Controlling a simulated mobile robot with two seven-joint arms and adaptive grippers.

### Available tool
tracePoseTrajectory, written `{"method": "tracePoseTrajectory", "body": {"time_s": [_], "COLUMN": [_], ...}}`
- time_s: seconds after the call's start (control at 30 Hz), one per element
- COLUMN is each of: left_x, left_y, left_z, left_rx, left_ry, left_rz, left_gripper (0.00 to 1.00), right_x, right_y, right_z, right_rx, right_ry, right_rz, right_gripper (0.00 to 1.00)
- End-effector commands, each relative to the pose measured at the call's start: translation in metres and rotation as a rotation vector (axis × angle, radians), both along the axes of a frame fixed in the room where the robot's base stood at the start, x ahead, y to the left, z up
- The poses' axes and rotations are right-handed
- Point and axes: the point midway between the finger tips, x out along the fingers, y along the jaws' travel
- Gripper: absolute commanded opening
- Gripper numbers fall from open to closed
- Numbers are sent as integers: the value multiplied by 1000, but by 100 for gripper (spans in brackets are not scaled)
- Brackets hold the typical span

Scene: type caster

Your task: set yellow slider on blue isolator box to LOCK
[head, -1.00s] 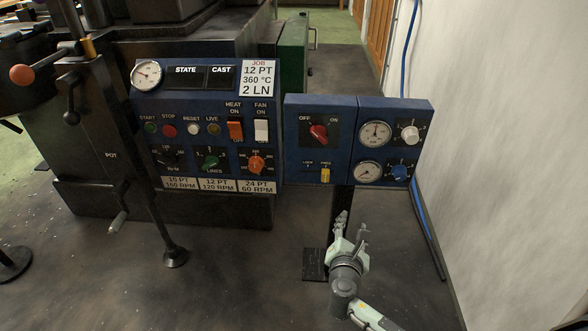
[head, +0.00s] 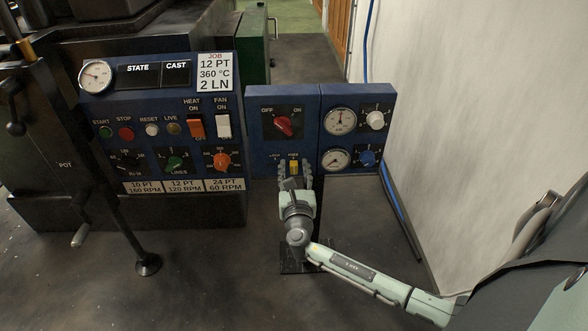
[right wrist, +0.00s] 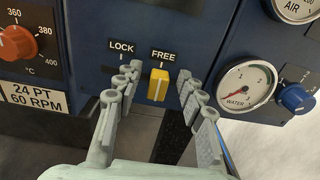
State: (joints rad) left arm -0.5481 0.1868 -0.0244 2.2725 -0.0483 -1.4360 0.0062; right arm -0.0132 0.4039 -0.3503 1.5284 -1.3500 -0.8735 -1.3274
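The blue isolator box (head: 255,125) stands right of the larger blue control panel. Its yellow slider (right wrist: 158,84) sits under the FREE label (right wrist: 163,55), right of the LOCK label (right wrist: 121,47). The slider also shows in the head view (head: 293,166), just above my right gripper (head: 294,170). In the right wrist view my right gripper (right wrist: 158,98) is open, with one finger on each side of the slider and a gap to it on both sides. I cannot tell how far the fingertips are from the box face. My left gripper is not in view.
The red OFF/ON knob (head: 284,125) is above the slider. Gauges, a white knob (head: 375,120) and a blue knob (head: 367,158) are on the right. The panel's orange knob (head: 222,161) is to the left. A pale wall (head: 450,110) bounds the right side.

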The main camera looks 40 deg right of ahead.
Motion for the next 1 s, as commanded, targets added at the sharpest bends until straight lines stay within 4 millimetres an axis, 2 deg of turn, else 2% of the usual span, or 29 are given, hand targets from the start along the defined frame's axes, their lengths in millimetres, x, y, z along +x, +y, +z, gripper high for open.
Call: {"method": "tracePoseTrajectory", "body": {"time_s": [0.17, 0.4, 0.5, 0.83, 1.0], "left_x": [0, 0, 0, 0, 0], "left_y": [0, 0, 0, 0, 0], "left_z": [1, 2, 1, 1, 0], "left_rx": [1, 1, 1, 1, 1], "left_ry": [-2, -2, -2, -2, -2], "left_rz": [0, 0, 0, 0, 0], "left_gripper": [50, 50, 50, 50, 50], "right_x": [0, 0, 0, 1, 16], "right_y": [0, 0, 0, 2, 27], "right_z": [0, 0, 0, 0, 0], "right_rx": [1, 1, 1, 2, 8], "right_ry": [-1, -1, -1, 0, -2], "right_rz": [0, -1, -1, -1, 0], "right_gripper": [40, 10, 0, 0, 0]}}
